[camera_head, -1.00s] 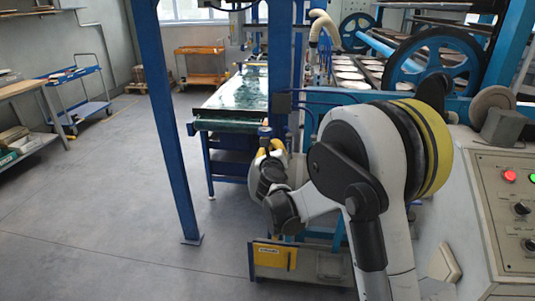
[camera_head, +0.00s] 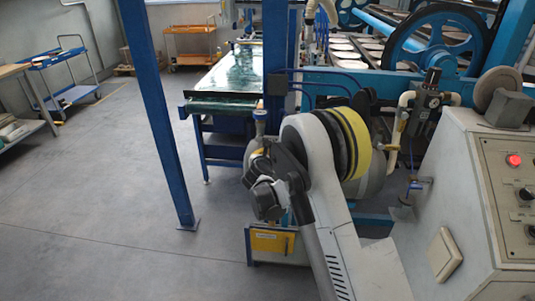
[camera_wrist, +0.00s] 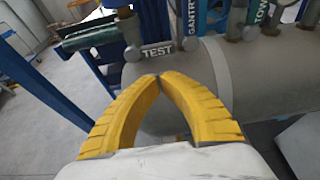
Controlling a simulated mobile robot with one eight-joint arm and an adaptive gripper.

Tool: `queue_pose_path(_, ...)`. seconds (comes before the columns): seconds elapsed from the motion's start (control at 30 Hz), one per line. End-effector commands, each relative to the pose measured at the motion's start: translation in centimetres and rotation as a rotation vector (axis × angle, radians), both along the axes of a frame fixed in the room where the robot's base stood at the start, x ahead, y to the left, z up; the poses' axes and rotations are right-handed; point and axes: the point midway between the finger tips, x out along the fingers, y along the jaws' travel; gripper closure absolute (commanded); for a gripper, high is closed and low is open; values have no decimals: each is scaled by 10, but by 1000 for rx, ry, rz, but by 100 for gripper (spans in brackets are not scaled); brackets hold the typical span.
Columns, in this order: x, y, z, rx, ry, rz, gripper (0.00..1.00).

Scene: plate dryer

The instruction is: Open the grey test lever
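The grey test lever (camera_wrist: 158,51), marked TEST, lies across the top of a grey cylindrical tank (camera_wrist: 180,110) in the wrist view. My gripper (camera_wrist: 159,76) is in front of it, its two yellow fingers meeting at the tips. The tips appear just below the TEST label; I cannot tell whether they touch the lever. Nothing shows between the fingers. In the head view the tank (camera_head: 372,182) is partly hidden by my arm, and my gripper is hidden too.
A blue post (camera_head: 155,120) is at left and a control panel (camera_head: 505,190) at right. A yellow-fronted box (camera_head: 272,242) sits on the floor. Open floor lies left.

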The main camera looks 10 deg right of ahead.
Motion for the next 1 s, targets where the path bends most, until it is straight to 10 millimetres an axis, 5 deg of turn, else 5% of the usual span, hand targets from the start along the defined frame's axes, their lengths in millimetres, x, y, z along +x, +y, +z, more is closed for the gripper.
queue_pose_path(0.4,62,-20,-25,1,0,0,100)
queue_pose_path(1.0,72,-23,-25,-7,1,1,100)
